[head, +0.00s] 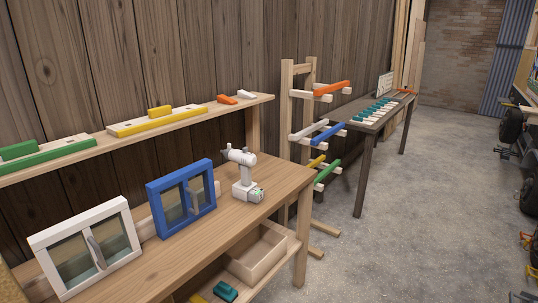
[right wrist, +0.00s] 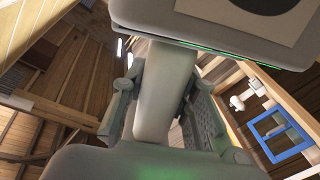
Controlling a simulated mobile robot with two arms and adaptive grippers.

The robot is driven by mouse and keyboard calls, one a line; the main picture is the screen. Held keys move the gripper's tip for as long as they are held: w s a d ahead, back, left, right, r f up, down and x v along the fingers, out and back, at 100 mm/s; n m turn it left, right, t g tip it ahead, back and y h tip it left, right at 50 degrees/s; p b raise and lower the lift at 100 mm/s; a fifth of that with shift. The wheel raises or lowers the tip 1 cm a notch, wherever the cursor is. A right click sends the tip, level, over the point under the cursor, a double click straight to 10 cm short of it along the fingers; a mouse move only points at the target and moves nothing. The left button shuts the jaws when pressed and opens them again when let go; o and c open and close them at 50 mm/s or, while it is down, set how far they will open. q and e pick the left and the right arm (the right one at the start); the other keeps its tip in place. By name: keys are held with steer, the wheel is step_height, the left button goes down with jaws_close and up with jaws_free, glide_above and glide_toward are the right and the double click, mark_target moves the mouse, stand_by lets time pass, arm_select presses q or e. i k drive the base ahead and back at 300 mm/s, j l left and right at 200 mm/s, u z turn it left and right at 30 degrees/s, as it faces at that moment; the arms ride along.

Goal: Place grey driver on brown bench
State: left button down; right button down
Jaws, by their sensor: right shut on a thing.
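My right gripper (right wrist: 162,108) is shut on a pale grey tool, which I take for the grey driver (right wrist: 161,75). Its handle runs between the fingers, below a wide block with a green edge at the top of the right wrist view. Its full shape is not visible. The brown bench (head: 270,196) stands at lower centre-left in the head view. A white and grey drill (head: 246,177) stands upright on it and also shows in the right wrist view (right wrist: 241,101). Neither gripper shows in the head view; my left one is in no view.
A blue framed window (head: 181,198) and a white one (head: 86,250) stand on the bench. Clear bench top lies right of the drill. An open wooden box (head: 255,252) sits on the lower shelf. A rack (head: 288,125) and dark table (head: 370,124) stand beyond.

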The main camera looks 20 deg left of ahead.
mark_target(264, 183)
steer(key=i+u, duration=0.3)
steer(key=i, duration=0.15)
steer(key=i+l+u, duration=0.1)
steer(key=i+u, duration=0.2)
steer(key=i, duration=0.2)
steer(key=i+l+u, duration=0.15)
steer(key=i+u, duration=0.15)
steer(key=i, duration=0.15)
steer(key=i+l+u, duration=0.3)
steer(key=u, duration=0.15)
steer(key=i+l+u, duration=0.7)
steer(key=l+u, duration=0.25)
